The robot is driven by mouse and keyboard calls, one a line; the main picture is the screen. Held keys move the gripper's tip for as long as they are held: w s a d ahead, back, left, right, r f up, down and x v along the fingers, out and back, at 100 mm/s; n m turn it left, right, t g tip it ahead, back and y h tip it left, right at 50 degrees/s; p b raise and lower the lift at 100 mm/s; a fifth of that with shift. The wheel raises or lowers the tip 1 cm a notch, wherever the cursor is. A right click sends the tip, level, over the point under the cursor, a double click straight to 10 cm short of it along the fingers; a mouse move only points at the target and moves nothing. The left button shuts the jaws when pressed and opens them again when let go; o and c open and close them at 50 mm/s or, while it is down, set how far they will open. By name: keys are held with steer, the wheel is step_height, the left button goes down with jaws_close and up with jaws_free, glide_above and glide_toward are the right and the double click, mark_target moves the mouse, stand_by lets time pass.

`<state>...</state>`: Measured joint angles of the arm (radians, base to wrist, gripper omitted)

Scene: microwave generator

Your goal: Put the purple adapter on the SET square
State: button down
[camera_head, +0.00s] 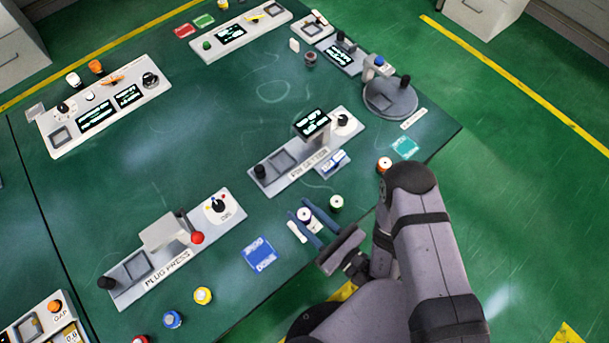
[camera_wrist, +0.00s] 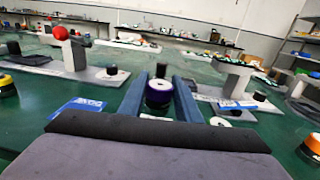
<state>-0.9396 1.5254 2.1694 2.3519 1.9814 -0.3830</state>
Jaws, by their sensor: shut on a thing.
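My gripper (camera_head: 303,216) is shut on the purple adapter (camera_head: 304,213), a short cylinder with a white top ring and dark centre. A blue square with white lettering (camera_head: 334,163), which seems to be the SET square, lies right in front of the pin setter (camera_head: 305,152). It also shows right of my fingers in the wrist view (camera_wrist: 238,105). Its top looks empty.
A white-and-green adapter (camera_head: 336,202) stands close right of my fingers. The plug press (camera_head: 172,250) and the blue DONE square (camera_head: 260,254) are to the left. An orange-banded adapter (camera_head: 384,164) and a teal square (camera_head: 405,147) are near the right table edge.

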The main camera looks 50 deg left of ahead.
mark_target(304, 219)
steer(key=shift+f+b, duration=1.55)
steer(key=shift+f, duration=0.3)
steer(key=shift+f, duration=0.1)
steer(key=shift+f, duration=0.15)
steer(key=c, duration=1.3)
jaws_free()
steer(key=shift+r, duration=0.2)
